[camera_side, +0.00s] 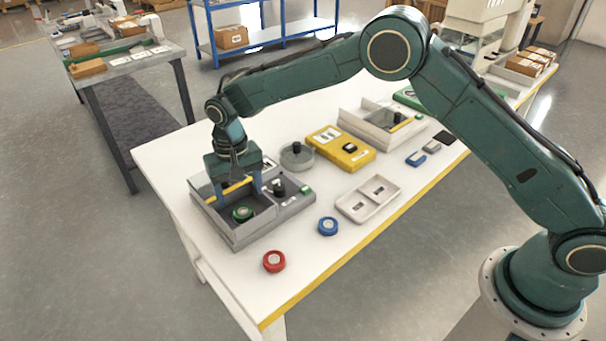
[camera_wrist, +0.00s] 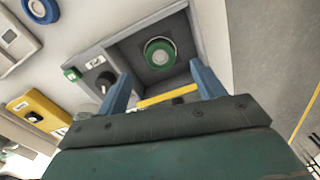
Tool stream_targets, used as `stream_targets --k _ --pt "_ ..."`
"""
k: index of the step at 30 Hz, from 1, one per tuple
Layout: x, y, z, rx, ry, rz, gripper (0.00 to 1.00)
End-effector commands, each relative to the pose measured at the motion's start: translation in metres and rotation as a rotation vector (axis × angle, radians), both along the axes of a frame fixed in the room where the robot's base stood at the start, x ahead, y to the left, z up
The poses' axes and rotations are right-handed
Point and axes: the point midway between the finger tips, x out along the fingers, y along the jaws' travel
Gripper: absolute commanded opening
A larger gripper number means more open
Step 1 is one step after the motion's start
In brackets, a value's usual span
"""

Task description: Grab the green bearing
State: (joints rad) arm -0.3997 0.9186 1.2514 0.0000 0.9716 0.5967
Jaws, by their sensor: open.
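The green bearing (camera_side: 243,213) is a short round piece with a green rim. It lies on the floor of the open compartment in the grey fixture (camera_side: 240,238) at the left of the white table. In the wrist view the bearing (camera_wrist: 160,53) sits inside the compartment, ahead of my fingers and apart from them. My gripper (camera_side: 233,192) is over the fixture, pointing down, its two blue fingers spread wide. In the wrist view the gripper (camera_wrist: 160,85) is open with nothing between the fingertips. A yellow bar (camera_side: 232,188) crosses the fixture behind the bearing.
A red bearing (camera_side: 274,261) and a blue bearing (camera_side: 328,226) lie on the table in front. A white tray (camera_side: 352,209), a yellow box (camera_side: 333,156) and a grey round piece (camera_side: 297,166) stand to the right. A black knob (camera_side: 279,187) rises from the fixture beside the compartment.

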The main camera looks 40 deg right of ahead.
Motion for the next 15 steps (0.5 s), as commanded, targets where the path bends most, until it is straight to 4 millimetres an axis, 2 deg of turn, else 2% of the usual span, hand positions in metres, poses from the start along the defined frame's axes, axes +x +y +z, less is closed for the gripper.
stream_targets --k 8,15 --pt "0.0 0.0 -0.004 0.0 0.0 0.0 0.68" --pt "0.0 0.0 -0.024 -0.001 0.002 0.0 0.68"
